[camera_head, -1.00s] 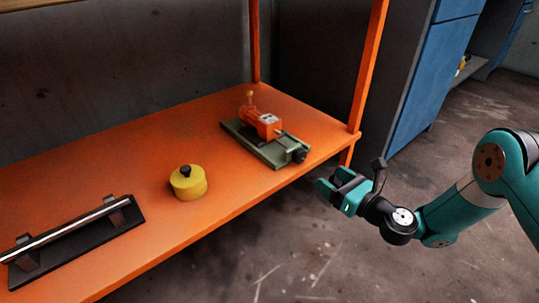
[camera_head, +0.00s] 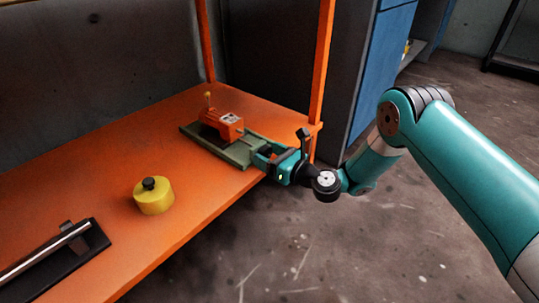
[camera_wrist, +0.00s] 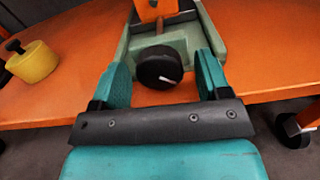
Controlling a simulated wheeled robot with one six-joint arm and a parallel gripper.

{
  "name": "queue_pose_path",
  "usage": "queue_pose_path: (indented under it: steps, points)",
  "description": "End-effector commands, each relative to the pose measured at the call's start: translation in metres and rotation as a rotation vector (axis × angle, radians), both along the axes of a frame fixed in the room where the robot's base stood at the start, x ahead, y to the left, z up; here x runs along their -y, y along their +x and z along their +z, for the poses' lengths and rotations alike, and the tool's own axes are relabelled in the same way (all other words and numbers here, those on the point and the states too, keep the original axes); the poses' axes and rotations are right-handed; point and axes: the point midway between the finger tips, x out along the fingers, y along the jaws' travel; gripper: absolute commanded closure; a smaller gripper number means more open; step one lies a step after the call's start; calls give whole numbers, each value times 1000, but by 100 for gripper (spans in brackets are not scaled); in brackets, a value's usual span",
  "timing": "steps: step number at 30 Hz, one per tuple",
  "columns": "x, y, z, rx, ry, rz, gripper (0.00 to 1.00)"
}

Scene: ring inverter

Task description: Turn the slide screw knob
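The slide screw knob (camera_wrist: 160,67) is a round black knob with a white mark, at the front end of the green slide base (camera_wrist: 206,24). In the wrist view, it lies between the two teal fingers of my gripper (camera_wrist: 165,75). The fingers are apart, with a visible gap on each side of the knob. In the head view, my gripper (camera_head: 265,155) is at the near right end of the green base (camera_head: 195,132) and hides the knob. An orange block (camera_head: 222,124) with a small yellow-tipped lever sits on the base.
A yellow cylinder with a black top (camera_head: 154,198) stands on the orange bench (camera_head: 120,135), left of the slide. A metal bar on a black plate (camera_head: 75,255) lies further left. An orange post (camera_head: 321,75) rises at the bench's right corner, behind my gripper.

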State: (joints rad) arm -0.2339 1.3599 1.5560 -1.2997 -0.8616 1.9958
Motion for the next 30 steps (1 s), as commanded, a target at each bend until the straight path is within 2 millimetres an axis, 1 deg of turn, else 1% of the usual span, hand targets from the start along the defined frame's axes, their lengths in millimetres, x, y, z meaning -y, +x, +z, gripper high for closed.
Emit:
queue_pose_path:
  steps: [1, 2, 3, 6, 11, 20, 29, 30]
  points:
    - [0, 0, 0, 0, 0, 0, 42]
    - [0, 0, 0, 0, 0, 0, 49]
    - [0, 0, 0, 0, 0, 0, 58]
    - [1, 0, 0, 0, 0, 0, 77]
    - [1, 0, 1, 21, -17, -1, 77]
    - [3, 0, 1, 206, -161, -1, 77]
    - [3, 0, -1, 215, -169, -1, 77]
    - [3, 0, -1, 215, -169, -2, 47]
